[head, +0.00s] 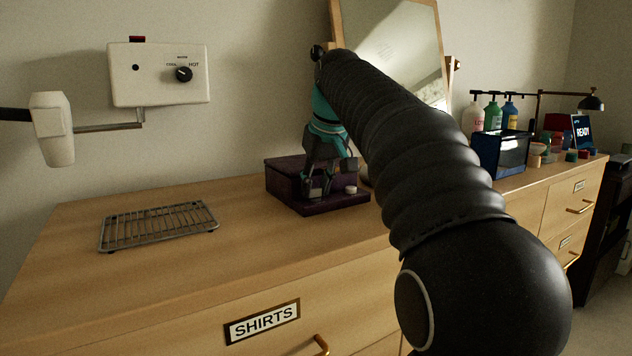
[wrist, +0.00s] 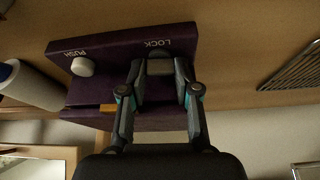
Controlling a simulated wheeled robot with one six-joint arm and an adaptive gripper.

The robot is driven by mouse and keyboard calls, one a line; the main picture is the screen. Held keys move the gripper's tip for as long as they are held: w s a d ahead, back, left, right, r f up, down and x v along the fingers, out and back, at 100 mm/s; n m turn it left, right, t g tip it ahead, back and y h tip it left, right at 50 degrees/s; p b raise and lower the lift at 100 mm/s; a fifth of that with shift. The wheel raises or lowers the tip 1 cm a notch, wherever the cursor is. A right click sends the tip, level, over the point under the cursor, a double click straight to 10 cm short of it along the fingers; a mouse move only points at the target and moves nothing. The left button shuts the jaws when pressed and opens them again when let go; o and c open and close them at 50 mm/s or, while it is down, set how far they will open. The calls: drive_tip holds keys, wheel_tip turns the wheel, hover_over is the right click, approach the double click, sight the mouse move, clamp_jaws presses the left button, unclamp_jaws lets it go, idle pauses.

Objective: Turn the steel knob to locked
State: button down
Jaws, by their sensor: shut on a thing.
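The purple box (head: 283,187) stands on the dresser top, and its front ledge also shows in the wrist view (wrist: 115,55). The ledge carries the words LOCK and PUSH. A round white button (wrist: 83,66) sits by PUSH, and it also shows in the head view (head: 351,189). My gripper (head: 317,188) points down at the ledge, left of the button in the head view. In the wrist view my gripper (wrist: 158,68) is shut beside the word LOCK, on the steel knob. The fingers mostly hide the knob, and I cannot tell which way it is turned.
A wire rack (head: 160,225) lies on the dresser top (head: 240,235) to the left, with bare wood between it and the box. A white wall unit with a dial (head: 160,75) hangs above. A mirror (head: 400,45) leans behind. Bottles (head: 492,116) and a dark bin (head: 500,152) stand right.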

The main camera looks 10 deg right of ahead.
drive_tip(key=shift+a+r+m+h+p, duration=0.15)
drive_tip(key=shift+m+h+p, duration=0.15)
drive_tip(key=shift+m+p, duration=0.45)
drive_tip(key=shift+m+h, duration=0.4)
drive_tip(key=shift+m, duration=0.65)
drive_tip(key=c, duration=0.8)
unclamp_jaws()
drive_tip(key=shift+c, duration=0.2)
drive_tip(key=shift+f, duration=0.2)
